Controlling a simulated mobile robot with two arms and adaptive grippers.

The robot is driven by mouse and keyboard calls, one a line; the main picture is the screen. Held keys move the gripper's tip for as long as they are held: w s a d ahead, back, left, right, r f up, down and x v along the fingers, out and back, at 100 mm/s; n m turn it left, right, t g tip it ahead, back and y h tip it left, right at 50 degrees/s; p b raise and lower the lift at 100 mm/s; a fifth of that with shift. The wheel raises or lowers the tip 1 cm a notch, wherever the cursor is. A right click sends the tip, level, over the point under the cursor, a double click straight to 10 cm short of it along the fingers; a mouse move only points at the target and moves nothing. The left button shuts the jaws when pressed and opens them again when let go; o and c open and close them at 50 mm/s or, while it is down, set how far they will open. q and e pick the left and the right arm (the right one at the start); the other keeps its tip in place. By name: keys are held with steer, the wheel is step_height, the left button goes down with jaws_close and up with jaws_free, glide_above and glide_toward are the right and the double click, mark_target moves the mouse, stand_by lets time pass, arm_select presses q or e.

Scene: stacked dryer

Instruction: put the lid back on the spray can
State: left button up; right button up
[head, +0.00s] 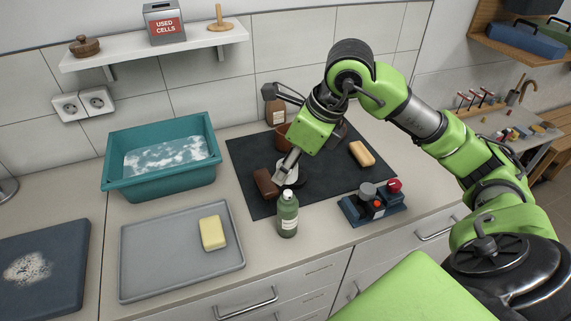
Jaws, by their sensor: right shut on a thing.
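The spray can (287,217) is green with a pale band and a small white top. It stands upright at the front edge of the dark mat. My right gripper (287,174) is just behind it and shut on a white, rounded piece that looks like the lid (289,167). The fingers partly hide the lid. The lid looks apart from the can, but its height above the mat is hard to tell. My left gripper is not in view.
A blue holder (374,215) stands right of the can. A grey tray (150,260) with yellow soap (213,233) lies left, before a teal basin (160,187).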

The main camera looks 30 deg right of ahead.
mark_target(285, 192)
steer(key=shift+s+f+b, duration=0.15)
steer(key=shift+f+b, duration=0.45)
steer(key=shift+f, duration=0.6)
step_height(285, 192, down, 4)
steer(key=b, duration=0.4)
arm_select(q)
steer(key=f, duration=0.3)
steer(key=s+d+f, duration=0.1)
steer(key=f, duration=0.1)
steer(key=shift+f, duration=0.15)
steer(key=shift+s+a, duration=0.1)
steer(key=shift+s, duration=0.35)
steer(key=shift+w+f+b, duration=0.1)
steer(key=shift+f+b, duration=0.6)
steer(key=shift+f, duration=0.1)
arm_select(e)
steer(key=shift+f, duration=0.15)
stand_by(0.4)
steer(key=o, duration=0.8)
steer(key=shift+o, duration=0.2)
